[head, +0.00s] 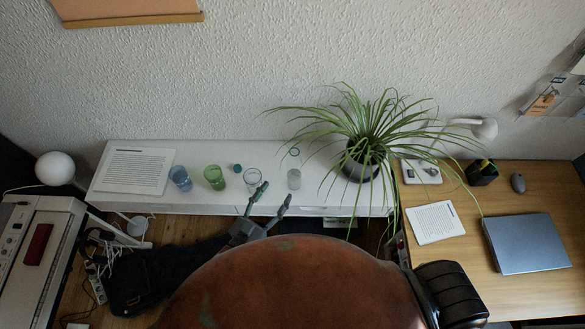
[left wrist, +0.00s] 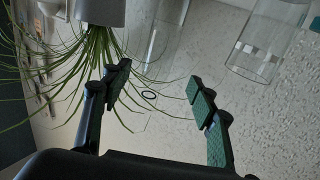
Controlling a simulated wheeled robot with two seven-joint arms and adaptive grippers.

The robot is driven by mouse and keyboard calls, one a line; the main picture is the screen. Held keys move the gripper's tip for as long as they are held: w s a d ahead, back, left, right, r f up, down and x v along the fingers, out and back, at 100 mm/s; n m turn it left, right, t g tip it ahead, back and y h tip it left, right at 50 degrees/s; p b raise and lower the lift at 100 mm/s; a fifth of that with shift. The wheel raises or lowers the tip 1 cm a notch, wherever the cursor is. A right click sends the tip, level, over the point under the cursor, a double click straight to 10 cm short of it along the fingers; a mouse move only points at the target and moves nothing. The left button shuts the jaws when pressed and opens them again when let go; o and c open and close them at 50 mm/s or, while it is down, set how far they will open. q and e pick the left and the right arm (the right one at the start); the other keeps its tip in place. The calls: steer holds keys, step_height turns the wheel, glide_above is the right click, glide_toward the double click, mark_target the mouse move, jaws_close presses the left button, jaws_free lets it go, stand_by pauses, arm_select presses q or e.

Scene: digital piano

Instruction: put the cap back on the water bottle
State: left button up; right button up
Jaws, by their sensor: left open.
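A small round teal cap (head: 237,168) lies on the shelf to the left, behind a clear glass (head: 252,176). My left gripper (head: 275,193) is open and empty at the shelf's front edge, between the glass and the bottle. My right gripper does not show.
A green glass (head: 215,177), a blue glass (head: 180,178) and a white sheet (head: 135,170) stand or lie on the left of the shelf (head: 330,206). A potted plant (head: 360,160) with spreading leaves stands right of the bottle. A wooden desk (head: 530,180) holds a laptop (head: 527,244).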

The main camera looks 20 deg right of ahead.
arm_select(q)
steer(key=shift+c, duration=0.7)
